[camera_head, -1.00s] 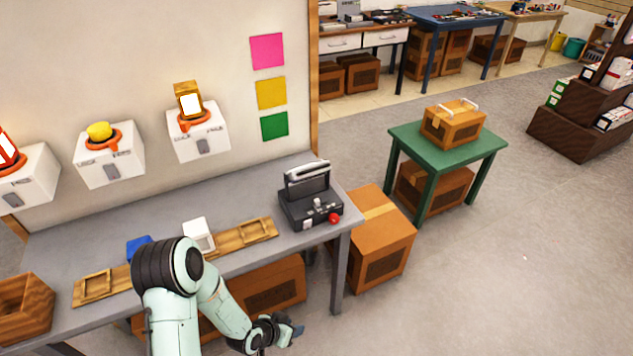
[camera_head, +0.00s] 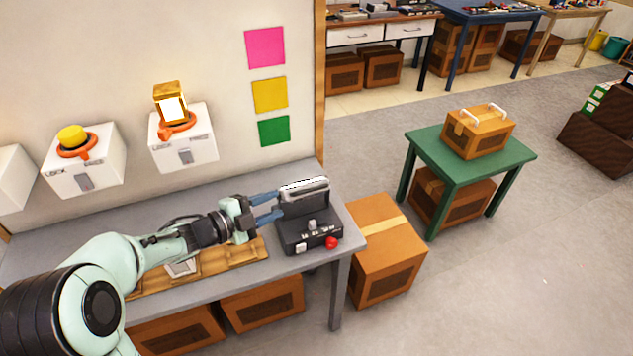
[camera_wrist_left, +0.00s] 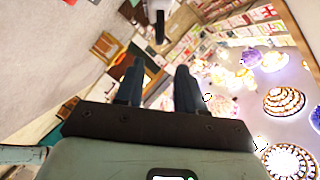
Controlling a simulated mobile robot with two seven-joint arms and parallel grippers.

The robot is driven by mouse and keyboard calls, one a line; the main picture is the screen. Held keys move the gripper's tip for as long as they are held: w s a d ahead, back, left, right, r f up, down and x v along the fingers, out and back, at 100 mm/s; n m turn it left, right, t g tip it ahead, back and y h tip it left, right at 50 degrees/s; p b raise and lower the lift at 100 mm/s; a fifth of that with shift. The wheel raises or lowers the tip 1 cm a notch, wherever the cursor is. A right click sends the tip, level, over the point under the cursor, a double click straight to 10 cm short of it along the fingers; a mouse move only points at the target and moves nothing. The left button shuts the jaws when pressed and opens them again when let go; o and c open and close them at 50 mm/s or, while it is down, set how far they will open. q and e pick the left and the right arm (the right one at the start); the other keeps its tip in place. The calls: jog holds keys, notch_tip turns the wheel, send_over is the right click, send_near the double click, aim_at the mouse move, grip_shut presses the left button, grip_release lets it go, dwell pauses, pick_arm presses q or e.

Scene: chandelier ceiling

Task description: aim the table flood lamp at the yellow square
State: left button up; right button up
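The table flood lamp (camera_head: 308,230) is a dark box near the right end of the grey table. Its tilting head (camera_head: 304,196) has a bright white strip along the top; the direction of its beam cannot be told. The yellow square (camera_head: 270,95) is on the wall behind, between pink and green squares. My left gripper (camera_head: 279,205) is open, its blue fingers pointing right at the left side of the head. Whether they touch it is unclear. In the left wrist view the fingers (camera_wrist_left: 158,82) are apart with nothing between them. My right gripper is out of view.
A pink square (camera_head: 265,46) and a green square (camera_head: 274,131) flank the yellow one. Wall boxes with switches (camera_head: 183,140) hang to the left. A wooden tray (camera_head: 215,258) lies on the table (camera_head: 330,200) beneath my arm. Cardboard boxes (camera_head: 385,250) stand beside the table.

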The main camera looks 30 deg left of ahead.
aim_at(306, 192)
pick_arm(q)
jog(key=p+x, duration=0.1)
jog(key=x, duration=1.1)
jog(key=shift+w+d, duration=0.1)
jog(key=shift+w, duration=0.05)
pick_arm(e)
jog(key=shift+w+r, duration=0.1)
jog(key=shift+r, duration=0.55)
pick_arm(q)
jog(key=shift+c, duration=0.3)
